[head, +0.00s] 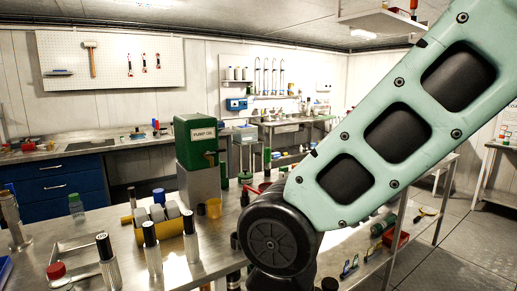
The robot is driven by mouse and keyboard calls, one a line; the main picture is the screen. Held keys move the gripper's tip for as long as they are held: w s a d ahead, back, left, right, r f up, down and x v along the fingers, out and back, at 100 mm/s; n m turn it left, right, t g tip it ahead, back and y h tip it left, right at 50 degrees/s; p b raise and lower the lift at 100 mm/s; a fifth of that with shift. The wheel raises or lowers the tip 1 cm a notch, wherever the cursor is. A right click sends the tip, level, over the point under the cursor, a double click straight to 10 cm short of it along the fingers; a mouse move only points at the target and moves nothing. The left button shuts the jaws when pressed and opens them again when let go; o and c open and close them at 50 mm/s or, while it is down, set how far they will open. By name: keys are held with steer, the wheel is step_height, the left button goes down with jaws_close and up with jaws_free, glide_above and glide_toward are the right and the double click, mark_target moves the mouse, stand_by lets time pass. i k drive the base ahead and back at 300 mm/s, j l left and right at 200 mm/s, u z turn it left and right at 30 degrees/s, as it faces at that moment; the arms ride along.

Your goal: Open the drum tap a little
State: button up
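A green drum (196,145) labelled "PUMP OIL" stands upright on a grey block (203,185) on the metal bench, left of centre. A small dark tap (211,154) appears to stick out from the drum's right side, low down. It is too small to tell how its handle is turned. My arm crosses the right half of the head view, and its dark round joint hangs in front of the bench, right of the drum. My gripper is not in view. I see nothing touching the tap.
A yellow cup (214,208) stands on the bench by the block. Several dark-capped bottles, a yellow holder (167,226) with grey cylinders, and a green bottle (76,207) crowd the bench's left and front. A red-handled item (256,188) is right of the drum.

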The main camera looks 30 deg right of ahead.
mark_target(221, 150)
steer(key=z, duration=0.15)
steer(key=i+j+z, duration=0.1)
steer(key=i+j, duration=0.15)
steer(key=i, duration=0.25)
steer(key=i+j+z, duration=0.1)
steer(key=i+j, duration=0.15)
steer(key=i, duration=0.25)
